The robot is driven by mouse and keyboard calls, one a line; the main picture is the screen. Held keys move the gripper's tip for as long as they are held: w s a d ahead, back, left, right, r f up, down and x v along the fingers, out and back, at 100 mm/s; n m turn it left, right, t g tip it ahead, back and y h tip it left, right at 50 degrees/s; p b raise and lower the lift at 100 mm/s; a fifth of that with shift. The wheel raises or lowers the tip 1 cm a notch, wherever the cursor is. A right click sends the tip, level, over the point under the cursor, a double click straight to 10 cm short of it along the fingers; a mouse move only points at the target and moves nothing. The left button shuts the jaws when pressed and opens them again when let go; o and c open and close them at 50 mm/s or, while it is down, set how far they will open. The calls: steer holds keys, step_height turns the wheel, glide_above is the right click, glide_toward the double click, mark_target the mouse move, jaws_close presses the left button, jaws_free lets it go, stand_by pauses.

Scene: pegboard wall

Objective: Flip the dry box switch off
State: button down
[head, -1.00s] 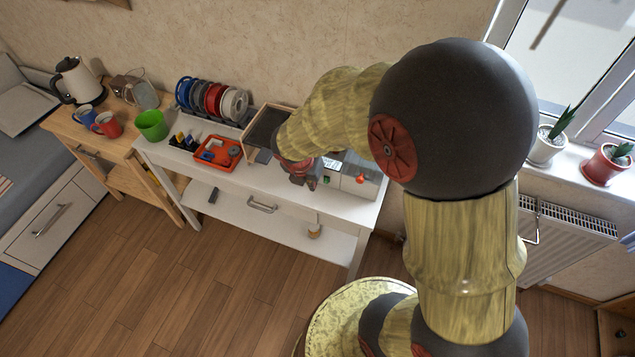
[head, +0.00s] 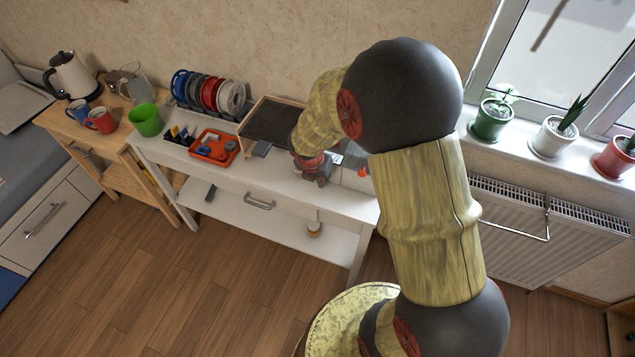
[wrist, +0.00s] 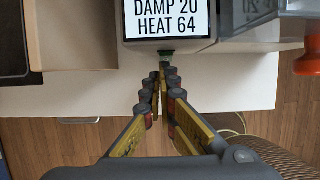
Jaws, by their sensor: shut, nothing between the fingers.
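The dry box (head: 355,158) stands at the right end of the white table, largely hidden behind my arm in the head view. In the wrist view its display (wrist: 168,20) reads DAMP 20, HEAT 64. A small green part (wrist: 166,53), which looks like the switch, sits just below the display. My gripper (wrist: 163,72) is shut and empty, with its fingertips right in front of the green part; I cannot tell whether they touch. In the head view my gripper (head: 316,175) is over the table's front edge. The switch's position is not readable.
A wooden-framed box (head: 270,122) with a dark top stands left of the dry box. A red tray (head: 214,147), several spools (head: 210,93) and a green cup (head: 146,120) are farther left.

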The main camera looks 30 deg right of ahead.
steer(key=shift+d+p, duration=0.1)
steer(key=shift+p, duration=0.25)
steer(key=shift+w+d+f+p, duration=0.15)
steer(key=shift+f+p, duration=0.05)
steer(key=shift+p, duration=0.15)
steer(key=shift+f, duration=0.1)
steer(key=shift+r+p, duration=0.8)
steer(key=shift+r, duration=0.05)
